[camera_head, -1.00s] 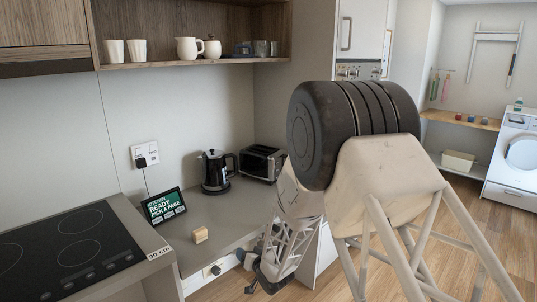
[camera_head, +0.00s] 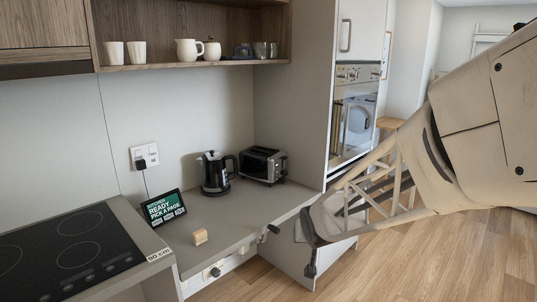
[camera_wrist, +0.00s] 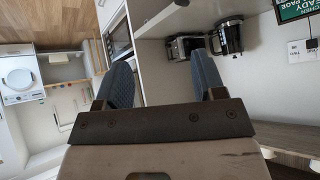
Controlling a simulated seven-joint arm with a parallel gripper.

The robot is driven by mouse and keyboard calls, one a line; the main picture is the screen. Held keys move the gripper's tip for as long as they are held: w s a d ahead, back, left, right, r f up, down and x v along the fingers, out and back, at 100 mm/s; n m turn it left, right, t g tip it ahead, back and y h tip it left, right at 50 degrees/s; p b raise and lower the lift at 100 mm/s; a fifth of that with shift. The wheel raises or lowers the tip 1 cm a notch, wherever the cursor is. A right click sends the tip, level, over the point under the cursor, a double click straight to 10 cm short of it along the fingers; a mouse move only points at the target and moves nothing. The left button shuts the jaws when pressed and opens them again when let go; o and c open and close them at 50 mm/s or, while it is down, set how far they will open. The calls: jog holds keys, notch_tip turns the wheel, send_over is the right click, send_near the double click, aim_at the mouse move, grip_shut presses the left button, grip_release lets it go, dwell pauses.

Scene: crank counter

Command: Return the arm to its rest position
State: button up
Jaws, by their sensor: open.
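My gripper (camera_head: 291,250) is at the end of my pale arm, which comes in from the right in the head view. It is in front of the counter's right front corner, with its dark fingers apart. In the wrist view, the two blue-grey fingers of my gripper (camera_wrist: 165,82) are spread with nothing between them. The counter (camera_head: 236,213) runs along the wall to the left of my gripper. A dark knob (camera_head: 215,272) sits on the counter's front panel.
A kettle (camera_head: 216,174), a toaster (camera_head: 262,164), a tablet (camera_head: 163,207) and a small wooden block (camera_head: 200,237) stand on the counter. A cooktop (camera_head: 70,245) is at left. A tall oven cabinet (camera_head: 352,118) stands behind my arm. The wooden floor (camera_head: 420,265) is clear.

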jog(key=s+d+r+g, duration=0.2)
jog(key=s, duration=0.8)
jog(key=s+d+r+g, duration=0.2)
jog(key=s+d+r, duration=0.1)
jog(key=s, duration=0.8)
jog(key=s+d+r+g+h, duration=0.1)
jog(key=s+d+r+g, duration=0.1)
jog(key=s, duration=0.8)
jog(key=shift+s+d+r, duration=0.15)
jog(key=shift+s+r, duration=0.2)
